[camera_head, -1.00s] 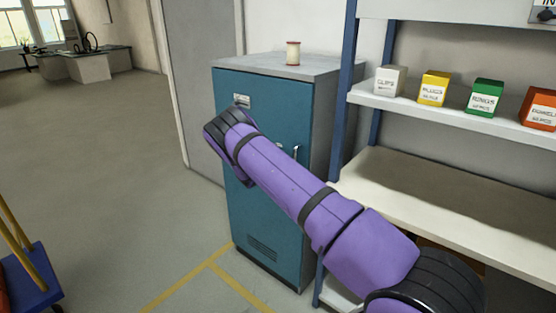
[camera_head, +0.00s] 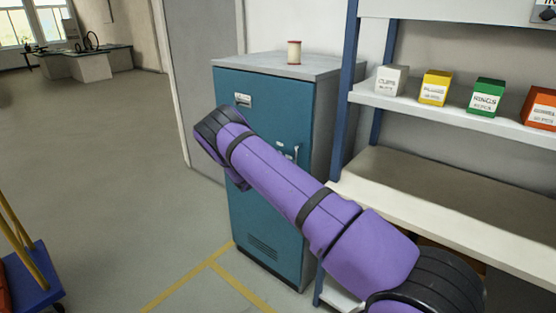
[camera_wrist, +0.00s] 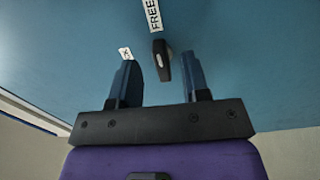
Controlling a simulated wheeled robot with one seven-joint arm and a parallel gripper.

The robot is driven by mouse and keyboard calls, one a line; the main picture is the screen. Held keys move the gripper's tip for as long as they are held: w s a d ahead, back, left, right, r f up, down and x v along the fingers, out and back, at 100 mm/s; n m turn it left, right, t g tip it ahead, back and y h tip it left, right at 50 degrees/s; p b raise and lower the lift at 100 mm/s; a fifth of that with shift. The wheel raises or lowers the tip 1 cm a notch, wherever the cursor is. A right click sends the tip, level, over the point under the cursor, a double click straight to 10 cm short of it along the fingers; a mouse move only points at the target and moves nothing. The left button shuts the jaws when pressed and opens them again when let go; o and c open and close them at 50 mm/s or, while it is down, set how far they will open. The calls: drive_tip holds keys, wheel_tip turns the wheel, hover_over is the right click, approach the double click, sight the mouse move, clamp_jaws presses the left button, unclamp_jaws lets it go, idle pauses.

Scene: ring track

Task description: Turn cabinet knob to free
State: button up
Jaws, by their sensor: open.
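The teal cabinet (camera_head: 275,100) stands against the wall, its door facing me. In the wrist view the dark cabinet knob (camera_wrist: 161,60) is on the teal door (camera_wrist: 230,60), just below a white label reading FREE (camera_wrist: 153,14). A smaller white label (camera_wrist: 125,53) is left of the knob. My gripper (camera_wrist: 159,82) is open, its two blue fingers on either side of the knob's lower end in the picture. I cannot tell whether they touch it. In the head view my purple arm hides the gripper and the knob.
A spool (camera_head: 294,52) stands on the cabinet top. A shelf unit (camera_head: 450,115) with small labelled boxes is close on the right. A blue cart (camera_head: 32,278) is at the lower left. The floor to the left is open.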

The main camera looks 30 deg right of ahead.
drive_tip(key=v, duration=0.7)
drive_tip(key=shift+a, duration=0.2)
drive_tip(key=shift+s, duration=0.1)
drive_tip(key=shift+r, duration=0.15)
drive_tip(key=s+r+m+g+y, duration=0.3)
drive_tip(key=s+r+y, duration=0.1)
drive_tip(key=s+r, duration=0.85)
drive_tip(key=s+r+m+g+y, duration=0.4)
drive_tip(key=s+r, duration=0.5)
drive_tip(key=r, duration=0.6)
drive_tip(key=s+a+r+n+t+y, duration=0.1)
drive_tip(key=s+a+r+t+y, duration=0.1)
drive_tip(key=s, duration=0.8)
drive_tip(key=s+a+r+n+t+y, duration=0.1)
drive_tip(key=s+a+r+y, duration=0.3)
drive_tip(key=s, duration=0.7)
drive_tip(key=s+a+r+n+t+y, duration=0.1)
drive_tip(key=s+a+r+t+y, duration=0.2)
drive_tip(key=s+a, duration=0.4)
drive_tip(key=s+r, duration=0.1)
drive_tip(key=s, duration=0.2)
drive_tip(key=shift+s, duration=0.15)
